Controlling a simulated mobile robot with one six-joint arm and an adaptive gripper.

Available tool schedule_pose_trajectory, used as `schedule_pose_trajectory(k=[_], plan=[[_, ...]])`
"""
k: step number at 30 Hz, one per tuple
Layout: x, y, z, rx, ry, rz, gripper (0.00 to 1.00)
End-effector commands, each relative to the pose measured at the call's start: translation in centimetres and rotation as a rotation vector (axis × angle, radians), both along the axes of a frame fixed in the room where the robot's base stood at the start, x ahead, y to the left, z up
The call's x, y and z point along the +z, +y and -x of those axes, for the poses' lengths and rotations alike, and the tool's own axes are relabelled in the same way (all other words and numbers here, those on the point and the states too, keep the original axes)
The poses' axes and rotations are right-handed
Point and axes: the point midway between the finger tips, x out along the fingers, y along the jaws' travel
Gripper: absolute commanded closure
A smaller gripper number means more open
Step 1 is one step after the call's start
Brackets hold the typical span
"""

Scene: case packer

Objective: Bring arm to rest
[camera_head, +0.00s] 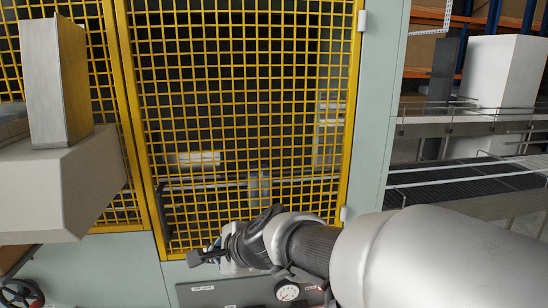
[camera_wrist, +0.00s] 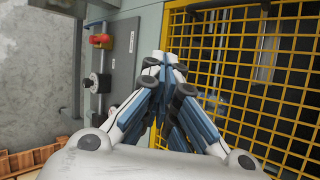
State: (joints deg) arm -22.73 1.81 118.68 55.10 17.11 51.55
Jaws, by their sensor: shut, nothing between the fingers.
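My arm reaches in from the lower right of the head view, in front of the case packer. My gripper (camera_head: 194,260) is at its left end, above a grey panel and before the lower edge of the yellow mesh door (camera_head: 245,110). In the wrist view my gripper (camera_wrist: 165,60) shows with its fingers together and nothing between them. The yellow mesh door also shows on the right of the wrist view (camera_wrist: 262,75). I cannot tell from these views whether the gripper touches the machine.
A grey housing (camera_head: 62,185) juts out at left, above a black handwheel (camera_head: 20,293). A conveyor (camera_head: 470,180) runs at right. In the wrist view, wooden slats (camera_wrist: 35,158) lie at lower left.

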Motion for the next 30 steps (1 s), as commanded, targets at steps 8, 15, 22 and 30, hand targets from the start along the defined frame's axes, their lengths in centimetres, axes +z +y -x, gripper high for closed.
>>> schedule_pose_trajectory(k=[8, 15, 22, 30], plan=[[-5.2, -13.9, 13.3, 0.552, -0.226, 0.636, 1.00], [-11.0, -23.1, 22.7, 0.900, -0.188, 1.047, 1.00], [-12.7, -26.2, 25.8, 1.018, -0.139, 1.167, 1.00], [-12.6, -26.2, 25.8, 1.021, -0.138, 1.169, 1.00]])
